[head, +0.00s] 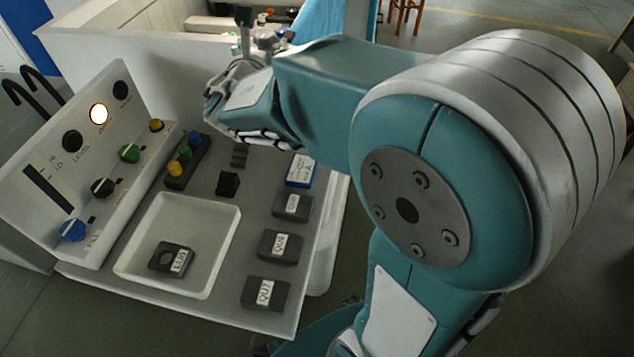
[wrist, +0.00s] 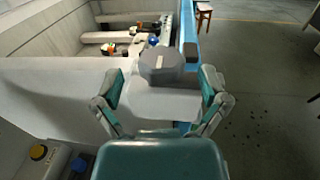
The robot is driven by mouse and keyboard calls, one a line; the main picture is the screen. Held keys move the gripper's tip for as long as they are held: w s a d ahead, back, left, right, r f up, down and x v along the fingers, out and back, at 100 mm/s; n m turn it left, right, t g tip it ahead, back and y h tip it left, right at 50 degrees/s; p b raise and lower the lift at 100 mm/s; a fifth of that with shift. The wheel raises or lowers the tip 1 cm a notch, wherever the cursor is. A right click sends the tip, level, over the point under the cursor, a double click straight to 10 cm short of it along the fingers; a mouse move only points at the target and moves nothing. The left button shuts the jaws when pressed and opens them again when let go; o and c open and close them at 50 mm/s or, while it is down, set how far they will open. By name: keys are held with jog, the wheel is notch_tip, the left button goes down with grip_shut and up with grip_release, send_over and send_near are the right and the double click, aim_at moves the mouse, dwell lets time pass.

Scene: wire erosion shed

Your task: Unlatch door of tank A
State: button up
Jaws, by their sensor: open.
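My gripper (wrist: 161,80) is open and empty in the wrist view, its two teal-and-grey fingers apart. A grey faceted knob-like part (wrist: 161,60) shows between and beyond the fingertips; I cannot tell whether it is the door latch, and I see no contact. It sits by the top of a pale-walled open tank (wrist: 60,75), near a blue upright panel (wrist: 188,35). In the head view the tank wall (head: 150,55) stands behind the console, and my gripper (head: 235,105) is near its right end, partly hidden by my arm. No tank letter is readable on the wall.
A sloped console (head: 215,270) stands left of my arm, with coloured knobs, a lit white lamp (head: 98,114), a white tray (head: 190,205) holding a labelled dark block (head: 170,258), and several labelled blocks along its right edge. Floor (wrist: 260,90) is open at right; a stool (wrist: 203,12) is far off.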

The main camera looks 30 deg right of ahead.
jog(key=v, duration=0.9)
jog(key=s+d+f+m+g+y, duration=0.1)
jog(key=s+d+f+m+g, duration=0.35)
jog(key=s+m, duration=0.35)
jog(key=s+d+f+m+g+y, duration=0.25)
jog(key=s+m+g, duration=0.35)
jog(key=m, duration=0.5)
jog(key=s+a+f+m+y, duration=0.2)
jog(key=s+a+m+y, duration=0.3)
jog(key=m, duration=0.3)
jog(key=shift+s+a+f+t, duration=0.2)
jog(key=shift+s+f+t, duration=0.05)
jog(key=shift+s+t, duration=0.1)
jog(key=shift+s+a+r+m+y, duration=0.15)
jog(key=shift+a+m+y, duration=0.25)
jog(key=shift+m, duration=0.2)
jog(key=shift+s+a+r+m+y, duration=0.1)
jog(key=shift+a+m+y, duration=0.15)
jog(key=shift+a+m, duration=0.35)
